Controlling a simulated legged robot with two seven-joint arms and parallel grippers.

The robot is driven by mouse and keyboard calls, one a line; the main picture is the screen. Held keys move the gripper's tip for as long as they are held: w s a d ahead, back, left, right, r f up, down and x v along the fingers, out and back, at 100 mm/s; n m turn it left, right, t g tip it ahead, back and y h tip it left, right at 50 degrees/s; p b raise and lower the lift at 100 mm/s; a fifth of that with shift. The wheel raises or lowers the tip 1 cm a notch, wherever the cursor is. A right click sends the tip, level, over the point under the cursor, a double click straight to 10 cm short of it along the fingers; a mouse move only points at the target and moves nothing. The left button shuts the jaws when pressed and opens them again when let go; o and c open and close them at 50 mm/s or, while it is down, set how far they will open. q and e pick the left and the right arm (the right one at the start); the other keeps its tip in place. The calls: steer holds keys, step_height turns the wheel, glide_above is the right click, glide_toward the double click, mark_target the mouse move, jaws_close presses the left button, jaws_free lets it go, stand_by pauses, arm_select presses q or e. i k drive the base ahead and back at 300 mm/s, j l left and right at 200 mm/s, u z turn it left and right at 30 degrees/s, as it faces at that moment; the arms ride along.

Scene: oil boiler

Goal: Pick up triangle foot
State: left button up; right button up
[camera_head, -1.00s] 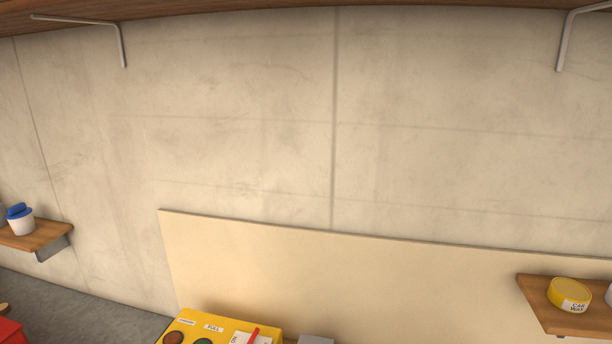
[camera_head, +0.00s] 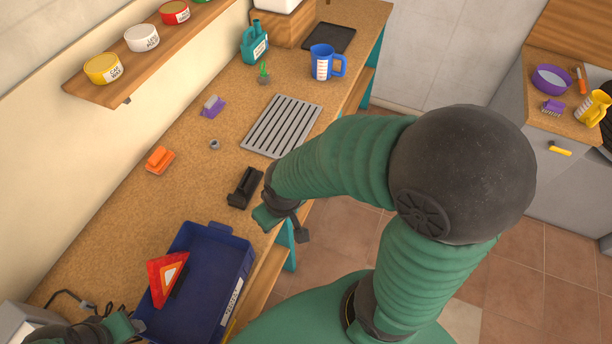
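A black bracket-like part, which looks like the triangle foot (camera_head: 245,187), lies on the workbench right of centre, near its front edge. My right gripper (camera_head: 282,222) is just right of and below it in the picture, apart from it as far as I can see; its own arm partly hides it, and its opening is unclear. A red and white warning triangle (camera_head: 166,279) leans in the blue tray (camera_head: 238,262). My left gripper (camera_head: 132,326) is at the bottom left, beside the tray's left end; its fingers are not clear.
The workbench (camera_head: 115,235) also holds an orange brush (camera_head: 159,160), a small grey part (camera_head: 214,145), a purple brush (camera_head: 212,106), a grey grate (camera_head: 283,126) and a blue jug (camera_head: 324,62). A wall shelf (camera_head: 150,66) with tins overhangs the back left.

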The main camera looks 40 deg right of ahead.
mark_target(242, 195)
steer(key=l+z, duration=0.1)
steer(key=z, duration=0.6)
steer(key=i+l+u, duration=0.2)
steer(key=u, duration=0.3)
steer(key=l+u, duration=0.5)
steer(key=i+l+u, duration=0.1)
steer(key=l, duration=0.85)
steer(key=i+l+u, duration=0.1)
steer(key=l, duration=0.8)
steer(key=i+l+u, duration=0.1)
steer(key=l, duration=0.85)
steer(key=i, duration=0.05)
